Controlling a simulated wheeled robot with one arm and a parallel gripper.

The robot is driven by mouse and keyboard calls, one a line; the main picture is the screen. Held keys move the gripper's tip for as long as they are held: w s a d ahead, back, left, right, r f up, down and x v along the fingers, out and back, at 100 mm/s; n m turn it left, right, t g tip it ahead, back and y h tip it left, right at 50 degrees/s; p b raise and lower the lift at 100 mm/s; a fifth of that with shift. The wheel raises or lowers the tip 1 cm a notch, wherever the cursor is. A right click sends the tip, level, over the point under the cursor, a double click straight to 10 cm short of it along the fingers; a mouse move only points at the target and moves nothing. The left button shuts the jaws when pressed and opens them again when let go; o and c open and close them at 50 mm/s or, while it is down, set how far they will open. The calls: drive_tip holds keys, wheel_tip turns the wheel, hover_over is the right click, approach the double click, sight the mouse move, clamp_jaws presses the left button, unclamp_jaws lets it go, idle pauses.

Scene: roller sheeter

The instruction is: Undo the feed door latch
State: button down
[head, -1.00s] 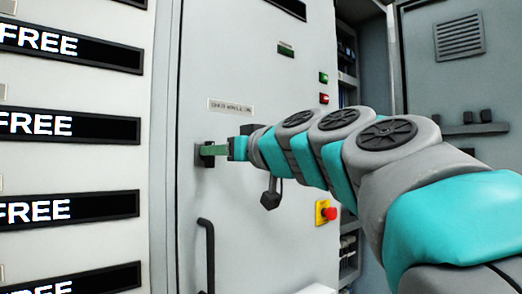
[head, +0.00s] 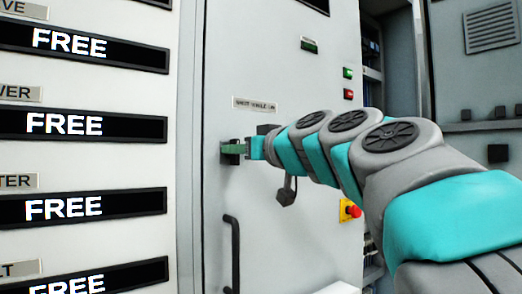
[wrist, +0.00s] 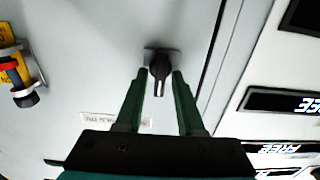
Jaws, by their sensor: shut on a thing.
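In the head view the latch (head: 229,158) sits near the door's left edge, partly hidden by my gripper (head: 237,148). In the wrist view the green fingers of my gripper (wrist: 159,76) stand on either side of the knob, shut on it. The knob's lever lies along the fingers' direction, pointing down in that view. The exact contact is hard to see.
A black bar handle (head: 234,252) is below the latch. A red button on a yellow plate (head: 349,210) is to the right, with green (head: 348,72) and red (head: 349,94) buttons above. A label plate (head: 255,104) is above the latch. FREE displays (head: 75,125) line the left panel.

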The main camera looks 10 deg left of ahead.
drive_tip(key=shift+m, duration=0.3)
drive_tip(key=shift+w+d+f+m+p, duration=0.1)
drive_tip(key=shift+m+p, duration=1.85)
drive_tip(key=shift+m, duration=2.4)
drive_tip(key=shift+w+d+f+m+p, duration=0.1)
drive_tip(key=shift+m+p, duration=1.8)
drive_tip(key=shift+m, duration=2.45)
drive_tip(key=c, duration=0.9)
unclamp_jaws()
drive_tip(key=shift+o, duration=0.2)
